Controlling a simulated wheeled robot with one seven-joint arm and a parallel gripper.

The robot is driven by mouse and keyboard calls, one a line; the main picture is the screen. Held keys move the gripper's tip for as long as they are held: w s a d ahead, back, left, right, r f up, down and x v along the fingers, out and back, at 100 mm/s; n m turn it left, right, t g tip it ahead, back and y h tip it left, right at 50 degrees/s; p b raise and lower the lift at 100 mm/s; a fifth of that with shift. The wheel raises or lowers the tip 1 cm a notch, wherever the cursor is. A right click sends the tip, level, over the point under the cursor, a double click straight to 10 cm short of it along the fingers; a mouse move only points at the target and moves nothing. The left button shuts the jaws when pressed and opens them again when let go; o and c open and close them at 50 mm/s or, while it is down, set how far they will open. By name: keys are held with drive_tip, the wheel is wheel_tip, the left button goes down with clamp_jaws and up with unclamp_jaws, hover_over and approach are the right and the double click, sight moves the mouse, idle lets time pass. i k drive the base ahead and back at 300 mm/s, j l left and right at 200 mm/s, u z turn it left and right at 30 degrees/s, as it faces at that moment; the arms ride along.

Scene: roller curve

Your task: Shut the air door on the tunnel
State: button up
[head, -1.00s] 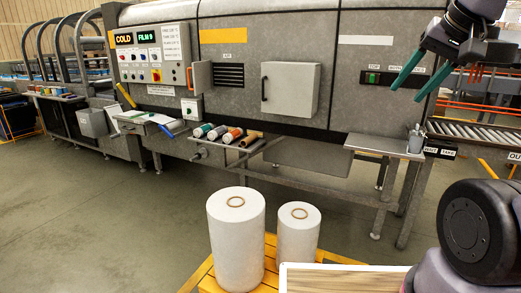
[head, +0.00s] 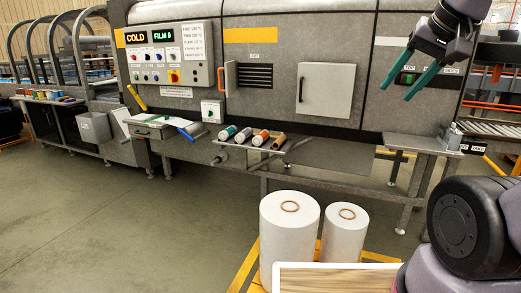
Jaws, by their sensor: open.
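The grey tunnel (head: 290,45) runs across the head view. Below its AIR label is a dark slatted vent (head: 255,76). A narrow door with an orange handle (head: 221,77) stands swung out at the vent's left edge, leaving the slats uncovered. To the right is a pale square panel (head: 326,91) with a dark handle; it looks shut, though its edge stands proud. My gripper (head: 396,92) has two green fingers spread apart and empty. It appears at the upper right, in front of the tunnel's right end and well to the right of the vent.
Two white film rolls (head: 290,235) stand on a yellow pallet (head: 243,265) in the foreground. A shelf with coloured rolls (head: 262,138) juts out below the vent. A metal side table (head: 412,143) projects at right. The floor (head: 110,230) at left is clear.

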sight(227, 78)
drive_tip(key=i+j, duration=0.15)
drive_tip(key=j, duration=0.2)
drive_tip(key=i+j, duration=0.1)
drive_tip(key=j, duration=0.3)
drive_tip(key=i+j, duration=0.15)
drive_tip(key=j, duration=0.2)
drive_tip(key=i+j, duration=0.1)
drive_tip(key=j, duration=0.3)
drive_tip(key=i+j+z, duration=0.1)
drive_tip(key=j, duration=0.25)
drive_tip(key=i+j, duration=0.15)
drive_tip(key=j, duration=0.25)
drive_tip(key=i+j, duration=0.15)
drive_tip(key=j, duration=0.2)
drive_tip(key=i+j, duration=1.4)
drive_tip(key=j, duration=0.2)
